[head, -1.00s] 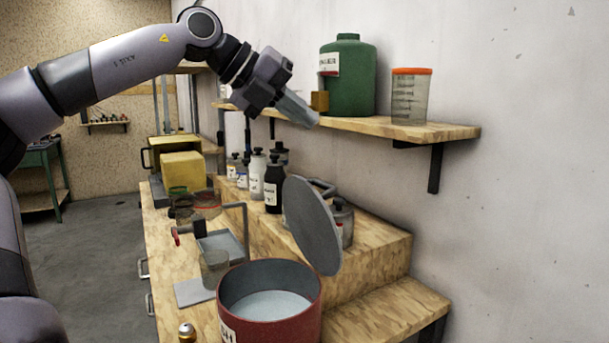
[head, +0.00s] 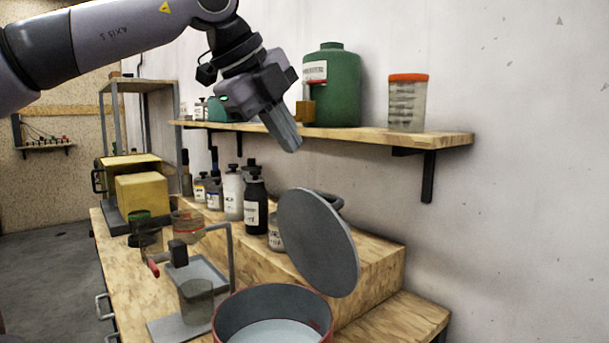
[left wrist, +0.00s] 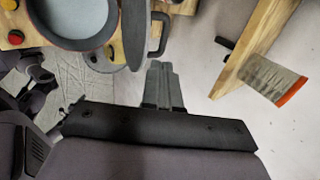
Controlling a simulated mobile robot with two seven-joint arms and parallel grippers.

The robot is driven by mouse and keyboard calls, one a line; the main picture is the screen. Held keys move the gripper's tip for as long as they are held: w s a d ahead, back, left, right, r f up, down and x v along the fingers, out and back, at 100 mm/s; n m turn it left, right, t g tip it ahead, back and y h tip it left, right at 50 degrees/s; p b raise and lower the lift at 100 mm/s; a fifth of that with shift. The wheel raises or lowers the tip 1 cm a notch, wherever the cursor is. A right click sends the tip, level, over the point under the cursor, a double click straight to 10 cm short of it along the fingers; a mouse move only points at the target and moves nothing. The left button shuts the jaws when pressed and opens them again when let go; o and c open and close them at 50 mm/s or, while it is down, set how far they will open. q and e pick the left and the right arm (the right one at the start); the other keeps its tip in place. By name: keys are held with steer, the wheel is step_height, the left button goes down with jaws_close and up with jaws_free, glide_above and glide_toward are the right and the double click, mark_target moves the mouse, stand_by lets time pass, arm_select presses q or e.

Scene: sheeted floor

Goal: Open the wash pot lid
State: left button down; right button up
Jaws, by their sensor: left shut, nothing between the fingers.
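The wash pot (head: 272,303) is a red round pot with a pale interior at the bottom of the head view, its front cut off by the frame. Its grey lid (head: 318,243) stands tilted up, nearly upright, at the pot's right side, with its dark handle (head: 332,200) facing the wall. The left wrist view also shows the pot (left wrist: 75,18), the lid edge-on (left wrist: 134,30) and the handle (left wrist: 158,35). My left gripper (head: 290,142) is shut and empty, above the lid and apart from it; its fingers also show in the left wrist view (left wrist: 162,75). My right gripper is out of view.
Several bottles (head: 253,200) stand on the stepped bench behind the pot. A metal stand with a beaker (head: 196,300) is left of the pot.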

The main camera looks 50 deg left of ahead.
arm_select(q)
steer(key=x, duration=0.9)
steer(key=shift+w+d+f, duration=0.1)
steer(key=shift+w+f, duration=0.1)
steer(key=shift+f, duration=0.1)
steer(key=shift+p, duration=0.3)
